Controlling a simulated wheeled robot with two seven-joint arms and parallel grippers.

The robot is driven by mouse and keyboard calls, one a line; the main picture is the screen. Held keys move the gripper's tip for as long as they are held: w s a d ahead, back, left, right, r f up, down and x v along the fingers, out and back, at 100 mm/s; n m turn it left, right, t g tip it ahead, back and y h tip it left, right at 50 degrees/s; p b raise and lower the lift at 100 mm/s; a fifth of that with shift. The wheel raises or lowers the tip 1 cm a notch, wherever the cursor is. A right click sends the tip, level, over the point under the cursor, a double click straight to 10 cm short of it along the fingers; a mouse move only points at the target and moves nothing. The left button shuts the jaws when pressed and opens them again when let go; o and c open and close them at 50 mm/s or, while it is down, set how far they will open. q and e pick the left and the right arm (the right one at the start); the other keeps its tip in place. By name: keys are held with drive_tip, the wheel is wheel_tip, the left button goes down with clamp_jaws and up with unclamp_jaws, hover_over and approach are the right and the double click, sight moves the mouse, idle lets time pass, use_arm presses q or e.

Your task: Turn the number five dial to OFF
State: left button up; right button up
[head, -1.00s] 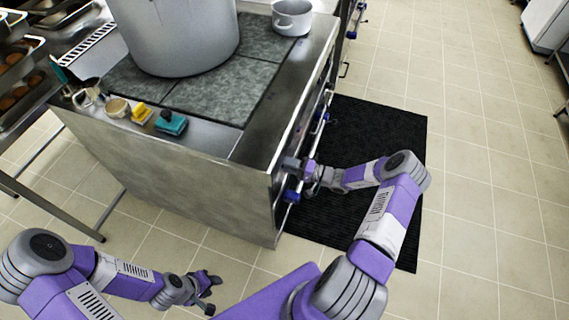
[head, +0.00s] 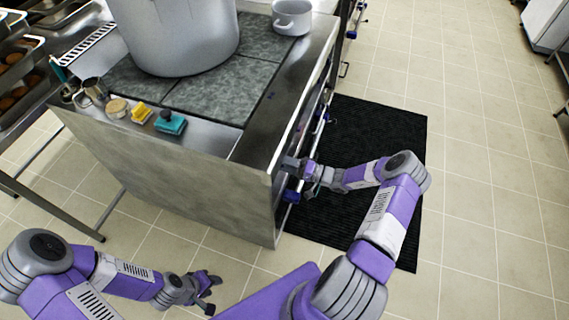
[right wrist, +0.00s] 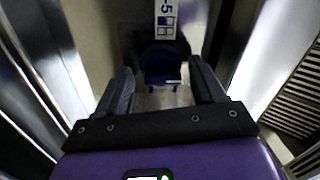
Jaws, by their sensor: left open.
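The number five dial (right wrist: 162,68) is a dark blue knob in the right wrist view, below a white label (right wrist: 166,18) marked 5. My right gripper (right wrist: 162,88) has its two dark fingers apart, one to each side of the dial, with gaps showing; I cannot tell whether either touches it. In the head view my right gripper (head: 302,172) is at the front of the stove (head: 190,180), where the dial is hidden. The dial's pointer setting is too dark to read. My left gripper (head: 209,288) is open and empty, low over the floor.
A rail with blue fittings (head: 291,196) runs along the stove front, close to my right gripper. A large stockpot (head: 180,35) and a small pot (head: 292,16) stand on top. A dark mat (head: 385,140) lies on the floor before the stove.

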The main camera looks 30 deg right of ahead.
drive_tip(key=shift+d, duration=0.1)
drive_tip(key=p+v, duration=0.1)
drive_tip(key=v, duration=0.6)
drive_tip(key=shift+s, duration=0.2)
drive_tip(key=shift+d, duration=0.1)
